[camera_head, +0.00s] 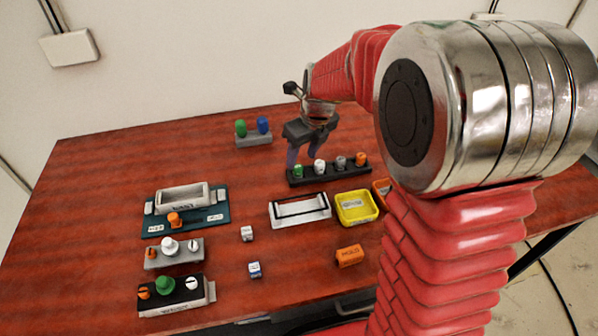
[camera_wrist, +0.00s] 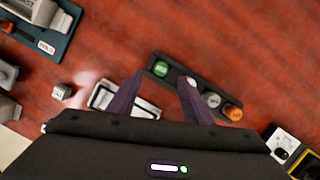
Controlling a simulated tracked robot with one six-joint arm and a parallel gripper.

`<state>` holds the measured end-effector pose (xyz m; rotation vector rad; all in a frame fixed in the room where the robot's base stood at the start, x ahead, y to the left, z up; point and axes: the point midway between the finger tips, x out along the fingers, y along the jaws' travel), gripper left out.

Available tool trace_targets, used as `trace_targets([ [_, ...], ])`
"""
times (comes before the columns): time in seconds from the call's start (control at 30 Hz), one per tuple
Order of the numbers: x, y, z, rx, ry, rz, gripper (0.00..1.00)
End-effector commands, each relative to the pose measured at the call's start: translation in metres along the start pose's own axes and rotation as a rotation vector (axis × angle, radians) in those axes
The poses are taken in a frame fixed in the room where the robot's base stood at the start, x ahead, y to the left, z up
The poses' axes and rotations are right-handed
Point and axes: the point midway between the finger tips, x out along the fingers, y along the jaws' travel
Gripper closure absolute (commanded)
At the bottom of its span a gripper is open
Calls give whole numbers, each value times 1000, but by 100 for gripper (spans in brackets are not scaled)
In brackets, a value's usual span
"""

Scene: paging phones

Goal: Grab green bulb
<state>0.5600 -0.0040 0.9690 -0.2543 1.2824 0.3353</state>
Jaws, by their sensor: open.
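A black rack (camera_head: 352,174) holds a row of bulbs: green (camera_head: 298,171), white (camera_head: 320,166), grey (camera_head: 341,162) and orange (camera_head: 361,159). My gripper (camera_head: 305,157) is open, pointing down near the rack's left end. In the wrist view, the green bulb (camera_wrist: 160,69) shows in the gap between my fingers (camera_wrist: 162,82), with nothing gripped. The right finger partly covers the white bulb. I cannot tell the exact height of my fingertips over the rack. Another green bulb (camera_head: 240,128) stands beside a blue one (camera_head: 263,124) on a grey block (camera_head: 254,140) farther back.
A white tray (camera_head: 300,219) and a yellow tray (camera_head: 356,221) lie in front of the rack. An orange block (camera_head: 350,256), small white cubes (camera_head: 247,233) and several knob panels (camera_head: 174,254) are nearer.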

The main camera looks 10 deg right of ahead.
Motion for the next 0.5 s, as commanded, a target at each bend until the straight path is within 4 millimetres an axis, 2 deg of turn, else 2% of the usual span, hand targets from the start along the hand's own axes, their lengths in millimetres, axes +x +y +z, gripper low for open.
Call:
trace_targets([
  [0.1, 9, 0, 0, -1, 1, 1, 54],
  [0.5, 12, 0, 0, -1, 1, 0, 54],
])
